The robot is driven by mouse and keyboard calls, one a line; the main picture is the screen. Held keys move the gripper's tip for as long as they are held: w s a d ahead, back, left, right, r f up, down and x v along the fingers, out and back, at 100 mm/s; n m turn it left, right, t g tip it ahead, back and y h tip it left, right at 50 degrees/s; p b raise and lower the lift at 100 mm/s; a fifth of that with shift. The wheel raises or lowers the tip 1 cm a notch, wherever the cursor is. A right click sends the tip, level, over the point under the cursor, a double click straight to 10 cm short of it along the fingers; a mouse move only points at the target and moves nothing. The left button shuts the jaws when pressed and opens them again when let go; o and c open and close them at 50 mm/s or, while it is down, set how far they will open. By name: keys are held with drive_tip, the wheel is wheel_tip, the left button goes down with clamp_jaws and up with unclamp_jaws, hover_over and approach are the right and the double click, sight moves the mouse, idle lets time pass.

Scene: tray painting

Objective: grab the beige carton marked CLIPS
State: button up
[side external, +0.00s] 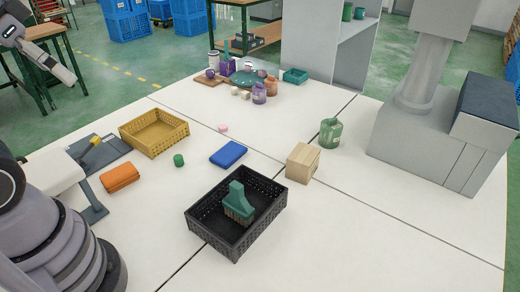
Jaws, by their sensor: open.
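A beige, wood-toned box-shaped carton (302,163) stands upright on the white table, right of centre. No CLIPS lettering can be read on the sides I see. Its far sides are hidden. My gripper cannot be made out in this view; only thick grey parts of my arm show at the lower left, well away from the carton. Nothing is touching the carton from above.
A black crate (218,246) holding a green brush (238,203) stands in front-left of the carton. A green jug (330,132) is close behind-right. A grey machine (425,150) stands right. The front-right table is clear.

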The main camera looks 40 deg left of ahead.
drive_tip(key=w+a+f+m+y, duration=0.25)
drive_tip(key=w+m+y, duration=0.35)
drive_tip(key=w, duration=0.5)
drive_tip(key=w+a+f+m+y, duration=0.1)
drive_tip(key=w+f+m+y, duration=0.3)
drive_tip(key=w+m, duration=0.55)
drive_tip(key=w+d+f+m+t+h, duration=0.1)
drive_tip(key=w+d+f+m+t, duration=0.4)
drive_tip(key=w+d+f+m, duration=0.6)
drive_tip(key=m+t+h, duration=0.3)
drive_tip(key=m+h, duration=0.4)
drive_tip(key=m, duration=0.1)
approach(304, 154)
drive_tip(key=x, duration=0.6)
drive_tip(key=shift+w+d+r, duration=0.1)
drive_tip(key=shift+d, duration=0.05)
drive_tip(key=shift+x, duration=2.8)
